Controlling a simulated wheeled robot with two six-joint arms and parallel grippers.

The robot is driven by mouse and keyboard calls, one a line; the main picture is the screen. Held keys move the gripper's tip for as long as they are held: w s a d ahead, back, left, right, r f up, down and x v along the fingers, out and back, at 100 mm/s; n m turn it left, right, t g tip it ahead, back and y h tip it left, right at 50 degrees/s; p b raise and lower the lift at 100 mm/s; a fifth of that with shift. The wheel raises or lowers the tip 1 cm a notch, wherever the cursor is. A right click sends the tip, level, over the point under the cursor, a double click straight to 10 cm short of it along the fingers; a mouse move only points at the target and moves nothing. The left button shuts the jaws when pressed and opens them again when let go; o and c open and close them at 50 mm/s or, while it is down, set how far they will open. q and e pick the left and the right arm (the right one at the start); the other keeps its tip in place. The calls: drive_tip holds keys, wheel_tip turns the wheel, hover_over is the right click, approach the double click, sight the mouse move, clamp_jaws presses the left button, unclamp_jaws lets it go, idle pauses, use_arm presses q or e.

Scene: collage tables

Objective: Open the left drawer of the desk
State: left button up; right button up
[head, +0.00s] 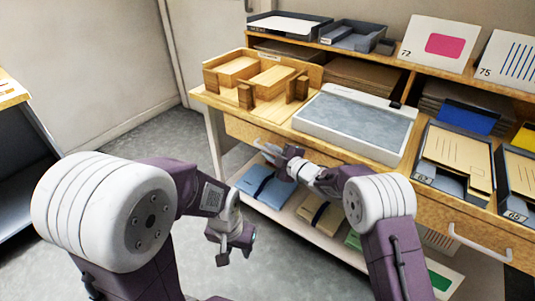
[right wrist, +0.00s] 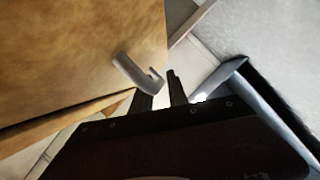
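The left drawer (head: 240,131) is a wooden front under the desk top; it looks flush with the desk. Its grey bar handle (head: 262,146) is partly hidden by my right gripper (head: 279,158). In the right wrist view, the handle (right wrist: 130,73) stands out from the wooden drawer front (right wrist: 75,50). The two dark fingers of my right gripper (right wrist: 161,84) are apart, with the handle's end close to the left fingertip; I cannot tell whether they touch. My left gripper (head: 235,258) hangs low over the grey floor, open and empty, away from the desk.
A right drawer handle (head: 478,245) shows at the right. A lower shelf (head: 290,212) holds folders. Floor is clear left of the desk.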

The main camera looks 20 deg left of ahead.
drive_tip(key=shift+w+a+f, duration=0.15)
drive_tip(key=shift+w+a, duration=0.25)
drive_tip(key=shift+a, duration=0.2)
clamp_jaws()
idle(1.1)
